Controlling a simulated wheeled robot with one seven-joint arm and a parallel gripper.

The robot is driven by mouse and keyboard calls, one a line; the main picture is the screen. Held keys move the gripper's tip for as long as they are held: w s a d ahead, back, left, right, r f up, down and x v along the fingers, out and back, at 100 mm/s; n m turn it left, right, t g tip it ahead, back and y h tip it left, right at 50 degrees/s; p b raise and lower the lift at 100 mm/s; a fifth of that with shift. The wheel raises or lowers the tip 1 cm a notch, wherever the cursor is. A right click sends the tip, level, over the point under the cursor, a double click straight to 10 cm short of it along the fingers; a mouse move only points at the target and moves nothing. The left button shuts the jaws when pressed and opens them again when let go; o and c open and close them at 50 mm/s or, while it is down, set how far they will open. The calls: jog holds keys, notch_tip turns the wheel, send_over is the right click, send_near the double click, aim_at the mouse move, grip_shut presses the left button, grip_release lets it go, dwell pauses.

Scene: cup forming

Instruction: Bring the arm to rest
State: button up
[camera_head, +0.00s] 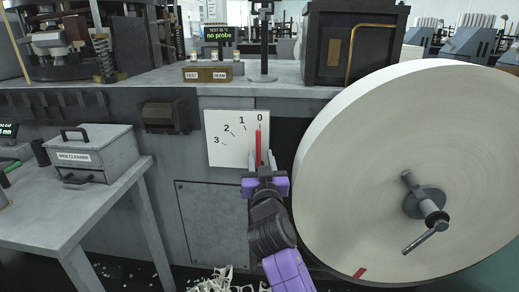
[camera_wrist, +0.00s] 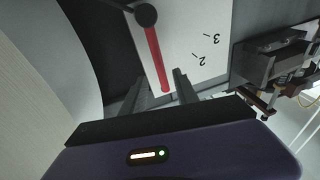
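A white dial plate (camera_head: 222,153) marked 0 to 3 is fixed to the front of the grey machine. A red pointer (camera_head: 258,145) stands upright on it, with its tip just below the 0. My gripper (camera_head: 262,162) is in front of the pointer's lower part, at the end of my raised arm. In the wrist view my gripper's two dark fingers (camera_wrist: 160,88) are apart, and the end of the red pointer (camera_wrist: 155,58) appears between them. Contact cannot be told. A black round knob (camera_wrist: 146,15) is at the pointer's other end.
A large pale wheel (camera_head: 350,170) with a crank handle (camera_head: 425,238) stands close on the right. A grey table (camera_head: 50,215) with a web cleaner box (camera_head: 95,152) is at left. Boxes marked TEST and DRAW (camera_head: 208,74) sit on the machine top (camera_head: 290,80). Scraps (camera_head: 222,280) lie below.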

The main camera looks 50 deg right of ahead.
jog(key=shift+v, duration=0.85)
jog(key=s+a+f+n+t+y, duration=0.35)
jog(key=s+a, duration=0.25)
jog(key=a, duration=0.2)
jog(key=s+a+f+n+t+y, duration=0.2)
jog(key=s+a+f+n+y, duration=0.3)
jog(key=a, duration=0.4)
jog(key=s+a+f+g+y, duration=0.2)
jog(key=s+a+f, duration=0.1)
jog(key=s, duration=0.7)
jog(key=s+a+f+g+y, duration=0.1)
jog(key=s+a+f+g, duration=0.15)
jog(key=s, duration=0.65)
jog(key=s+a+f+g+y, duration=0.1)
jog(key=s+a+f+y, duration=0.2)
jog(key=s, duration=0.7)
notch_tip(320, 180, up, 29)
jog(key=a+h+p, duration=0.1)
jog(key=p, duration=2.8)
jog(key=shift+s+r, duration=0.2)
